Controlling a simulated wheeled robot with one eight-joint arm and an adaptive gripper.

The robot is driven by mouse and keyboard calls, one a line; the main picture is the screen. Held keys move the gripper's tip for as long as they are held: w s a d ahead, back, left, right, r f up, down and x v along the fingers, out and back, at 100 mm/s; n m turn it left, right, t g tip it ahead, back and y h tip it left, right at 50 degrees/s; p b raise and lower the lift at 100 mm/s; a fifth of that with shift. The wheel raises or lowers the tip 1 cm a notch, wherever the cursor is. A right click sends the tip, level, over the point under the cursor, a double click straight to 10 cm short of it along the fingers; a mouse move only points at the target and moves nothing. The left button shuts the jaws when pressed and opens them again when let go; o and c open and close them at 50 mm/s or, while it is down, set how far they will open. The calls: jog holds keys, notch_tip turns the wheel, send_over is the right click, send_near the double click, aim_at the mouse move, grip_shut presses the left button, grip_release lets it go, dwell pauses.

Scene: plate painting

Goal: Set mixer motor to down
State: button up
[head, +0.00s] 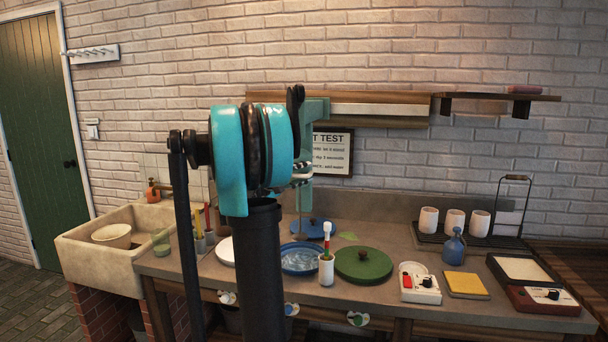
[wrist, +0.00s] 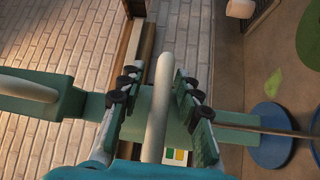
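The mixer is a teal stand. In the head view its upper part (head: 316,108) shows behind my arm, and much of it is hidden. In the wrist view its teal body (wrist: 75,103) crosses the picture, with a thin rod running right toward a blue disc (wrist: 271,136). A pale rounded handle (wrist: 158,105) stands in front of the body. My gripper (wrist: 158,92) is open, with one finger on each side of the handle and visible gaps between. In the head view my gripper is mostly hidden behind my arm; I cannot tell the motor's exact height setting.
The counter (head: 380,298) holds a blue dish (head: 300,260), a green lid (head: 364,265), a white cup with a brush (head: 326,270), a blue bottle (head: 454,248) and control boxes. A shelf (head: 375,110) runs along the wall behind. A sink (head: 75,250) stands at left.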

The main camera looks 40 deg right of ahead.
jog(key=shift+d, duration=0.1)
jog(key=shift+r, duration=0.1)
grip_shut()
jog(key=shift+w, duration=0.1)
notch_tip(320, 180, down, 20)
jog(key=shift+r, duration=0.2)
dwell(0.5)
jog(key=shift+s, duration=0.2)
grip_release()
jog(key=shift+w, duration=0.1)
